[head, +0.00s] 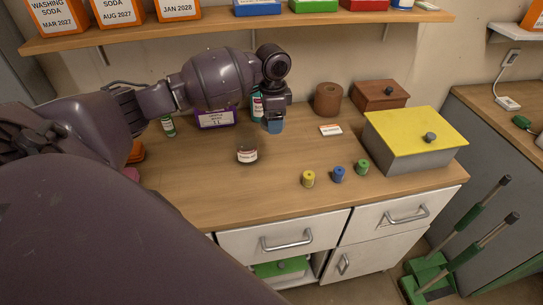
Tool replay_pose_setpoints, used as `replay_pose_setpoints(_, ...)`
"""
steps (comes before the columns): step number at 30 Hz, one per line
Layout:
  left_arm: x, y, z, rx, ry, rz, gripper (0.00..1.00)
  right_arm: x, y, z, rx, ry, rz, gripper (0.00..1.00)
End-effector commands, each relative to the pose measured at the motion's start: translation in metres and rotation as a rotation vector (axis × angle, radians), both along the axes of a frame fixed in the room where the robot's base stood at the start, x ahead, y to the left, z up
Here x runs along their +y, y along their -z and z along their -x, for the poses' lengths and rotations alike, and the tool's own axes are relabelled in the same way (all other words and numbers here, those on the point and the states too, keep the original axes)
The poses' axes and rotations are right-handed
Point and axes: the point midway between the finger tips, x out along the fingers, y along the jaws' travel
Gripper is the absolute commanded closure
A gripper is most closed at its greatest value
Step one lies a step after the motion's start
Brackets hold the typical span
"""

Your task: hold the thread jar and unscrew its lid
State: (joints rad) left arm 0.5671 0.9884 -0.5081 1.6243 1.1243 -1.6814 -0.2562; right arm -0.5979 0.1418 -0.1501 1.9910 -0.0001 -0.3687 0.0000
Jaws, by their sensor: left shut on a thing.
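A small jar (247,155) with a dark body and a white label stands upright near the middle of the wooden counter. Its upper part looks dark and see-through, and I see no clear lid on it. My left gripper (272,118) is behind and to the right of the jar, apart from it, pointing down. It is shut on a small blue thing (273,127); I cannot tell whether this is a lid. Yellow (308,179), blue (338,174) and green (362,167) thread spools stand to the right of the jar. My right gripper is out of view.
A grey box with a yellow lid (420,132) stands at the right of the counter (205,180). Behind are a brown cylinder (328,98), a wooden box (380,95) and a small label card (331,130). A purple-framed box (215,119) stands back left. A shelf overhangs.

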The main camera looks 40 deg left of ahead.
Motion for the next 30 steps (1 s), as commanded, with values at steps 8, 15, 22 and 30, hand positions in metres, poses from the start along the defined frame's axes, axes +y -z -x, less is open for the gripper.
replay_pose_setpoints(8,0.000,0.063,0.001,0.004,-0.002,0.000,0.60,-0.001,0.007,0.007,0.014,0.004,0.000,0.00)
replay_pose_setpoints(15,-0.001,0.102,0.000,0.001,-0.002,0.000,0.60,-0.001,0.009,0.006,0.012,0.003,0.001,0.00)
replay_pose_setpoints(22,0.000,0.114,0.000,0.001,-0.002,-0.001,0.60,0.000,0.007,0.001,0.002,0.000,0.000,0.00)
replay_pose_setpoints(30,0.000,0.148,0.001,0.004,-0.002,-0.001,0.60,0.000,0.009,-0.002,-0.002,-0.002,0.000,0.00)
